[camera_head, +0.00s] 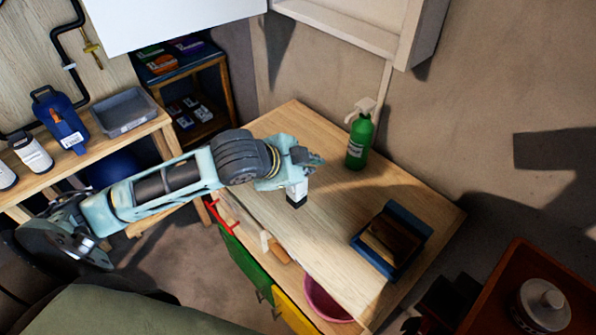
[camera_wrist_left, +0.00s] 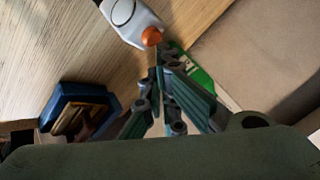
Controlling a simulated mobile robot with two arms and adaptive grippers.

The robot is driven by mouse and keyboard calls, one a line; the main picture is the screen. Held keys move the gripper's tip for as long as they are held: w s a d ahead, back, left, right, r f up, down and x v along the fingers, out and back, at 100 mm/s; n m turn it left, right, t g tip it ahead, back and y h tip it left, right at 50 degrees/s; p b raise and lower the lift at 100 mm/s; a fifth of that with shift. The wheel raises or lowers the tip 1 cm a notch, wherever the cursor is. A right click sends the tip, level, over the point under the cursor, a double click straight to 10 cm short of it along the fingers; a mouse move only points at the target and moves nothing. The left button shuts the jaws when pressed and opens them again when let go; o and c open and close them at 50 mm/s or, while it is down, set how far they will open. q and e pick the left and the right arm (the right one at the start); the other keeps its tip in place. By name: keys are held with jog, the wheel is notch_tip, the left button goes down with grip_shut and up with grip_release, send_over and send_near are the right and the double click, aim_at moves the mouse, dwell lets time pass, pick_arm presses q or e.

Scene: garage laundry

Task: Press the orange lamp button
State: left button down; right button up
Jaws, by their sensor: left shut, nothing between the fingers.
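The lamp (camera_wrist_left: 128,18) is white with a grey ring on its face and shows at the top of the left wrist view. Its round orange button (camera_wrist_left: 151,36) is at the end nearest my fingers. My left gripper (camera_wrist_left: 158,58) is shut and empty, with its tips right at the button; I cannot tell whether they touch it. In the head view my left gripper (camera_head: 308,160) is over the wooden worktop (camera_head: 330,240). A white body with a dark end (camera_head: 297,190) shows just below it, apparently the lamp; the orange button is hidden there. My right gripper is not in view.
A green spray bottle (camera_head: 359,140) stands behind and right of the gripper. A blue tray (camera_head: 405,225) with a brown object lies on the worktop's right side. A pink bowl (camera_head: 325,300) is at the front edge. A shelf with bottles and a grey bin (camera_head: 124,110) is at left.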

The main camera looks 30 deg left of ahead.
pick_arm(q)
jog(key=shift+f, duration=0.45)
dwell(0.5)
jog(key=shift+r, duration=0.1)
jog(key=shift+r+p, duration=0.8)
jog(key=shift+p, duration=0.35)
notch_tip(320, 180, up, 6)
jog(key=p, duration=0.7)
